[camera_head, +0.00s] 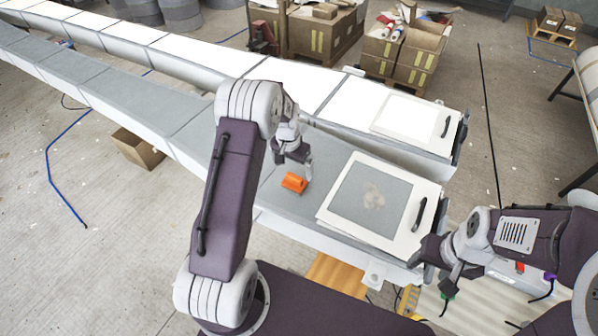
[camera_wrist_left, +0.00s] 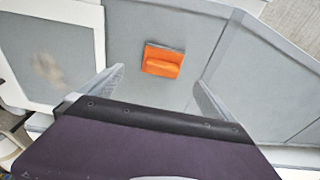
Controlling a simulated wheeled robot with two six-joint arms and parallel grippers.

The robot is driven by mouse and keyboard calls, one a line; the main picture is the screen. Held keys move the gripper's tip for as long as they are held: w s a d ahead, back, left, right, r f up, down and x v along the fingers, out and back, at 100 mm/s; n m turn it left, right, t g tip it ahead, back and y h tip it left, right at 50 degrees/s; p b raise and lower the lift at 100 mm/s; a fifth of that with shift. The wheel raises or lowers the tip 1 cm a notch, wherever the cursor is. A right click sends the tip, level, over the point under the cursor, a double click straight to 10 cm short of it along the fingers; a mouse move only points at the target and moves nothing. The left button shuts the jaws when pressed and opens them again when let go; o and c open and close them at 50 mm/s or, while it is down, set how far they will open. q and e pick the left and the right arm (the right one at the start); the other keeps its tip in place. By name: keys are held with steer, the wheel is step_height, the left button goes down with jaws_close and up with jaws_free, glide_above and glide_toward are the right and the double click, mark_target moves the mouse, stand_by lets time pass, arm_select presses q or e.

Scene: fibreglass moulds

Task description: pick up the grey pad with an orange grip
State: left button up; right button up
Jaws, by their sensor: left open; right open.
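The pad with an orange grip (camera_head: 294,183) lies on the grey surface of the near mould (camera_head: 265,205), left of a white-framed panel. In the left wrist view the orange grip (camera_wrist_left: 162,63) sits between and beyond my fingertips, with a thin grey pad edge along its top. My left gripper (camera_head: 296,160) is open and empty, above and just behind the pad in the head view; it also shows in the left wrist view (camera_wrist_left: 158,88). My right gripper (camera_head: 445,285) is open and empty at the right end of the near mould, apart from the pad.
The white-framed panel (camera_head: 332,220) with a black handle (camera_head: 419,214) lies right of the pad. A second long mould with a white top (camera_head: 280,82) runs behind. Cardboard boxes (camera_head: 405,50) stand at the back. The mould surface around the pad is clear.

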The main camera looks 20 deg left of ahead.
mark_target(294, 177)
arm_select(q)
steer(key=f, duration=0.1)
steer(key=w+f+p, duration=0.1)
steer(key=f, duration=0.2)
steer(key=shift+w+a+f+p, duration=0.3)
steer(key=shift+a+f+p, duration=0.05)
steer(key=shift+f, duration=0.05)
steer(key=shift+s+d+f+p, duration=0.25)
steer(key=shift+f+p, duration=0.4)
steer(key=shift+p, duration=0.4)
step_height(294, 177, down, 3)
steer(key=shift+r+p, duration=0.2)
steer(key=shift+p, duration=0.2)
steer(key=shift+w+f, duration=0.15)
steer(key=shift+f, duration=0.2)
steer(key=shift+w+a+f, duration=0.15)
steer(key=shift+w+f, duration=0.05)
steer(key=shift+s+r, duration=0.15)
steer(key=c, duration=1.3)
arm_select(e)
steer(key=r, duration=0.4)
steer(key=shift+w+a+r, duration=0.15)
steer(key=shift+w, duration=0.1)
